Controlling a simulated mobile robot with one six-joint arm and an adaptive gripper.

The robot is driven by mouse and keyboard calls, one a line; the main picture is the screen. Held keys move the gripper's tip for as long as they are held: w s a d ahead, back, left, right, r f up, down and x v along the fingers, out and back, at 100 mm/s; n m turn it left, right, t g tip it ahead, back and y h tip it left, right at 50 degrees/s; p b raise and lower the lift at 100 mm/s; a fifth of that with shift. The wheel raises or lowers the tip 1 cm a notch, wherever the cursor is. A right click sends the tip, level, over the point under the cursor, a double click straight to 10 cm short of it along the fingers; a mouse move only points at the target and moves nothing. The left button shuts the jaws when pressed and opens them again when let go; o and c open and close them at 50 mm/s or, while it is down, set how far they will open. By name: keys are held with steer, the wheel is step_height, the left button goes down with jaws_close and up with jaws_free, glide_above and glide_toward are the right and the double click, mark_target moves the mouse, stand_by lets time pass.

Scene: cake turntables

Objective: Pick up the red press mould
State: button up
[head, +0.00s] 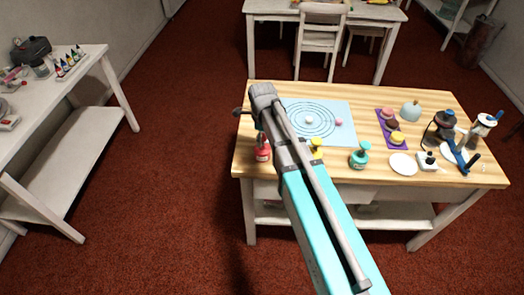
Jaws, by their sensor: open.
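The red press mould (263,154) stands near the front left corner of the wooden table in the head view. Its upper part is mostly hidden by the end of my arm. My gripper (260,135) is above it, dark and small in the picture, and is open. I cannot tell whether its fingers are around the mould's top or touching it. A yellow press mould (317,149), partly behind my arm, and a green press mould (359,156) stand to the right.
A blue mat (341,111) with printed rings carries small balls. A purple tray (379,113) with small cakes, a white plate (403,164) and several dark tools crowd the right side. The wooden table's (246,165) left front edge is close to the red mould.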

jaws_close()
stand_by(0.3)
steer(key=shift+r, duration=0.2)
step_height(320, 180, up, 2)
steer(key=p, duration=0.2)
steer(key=shift+p, duration=0.3)
steer(key=s+d+r+p, duration=0.4)
steer(key=s+r+p, duration=0.6)
steer(key=s, duration=0.3)
steer(key=shift+s+r, duration=0.2)
steer(key=shift+r, duration=0.1)
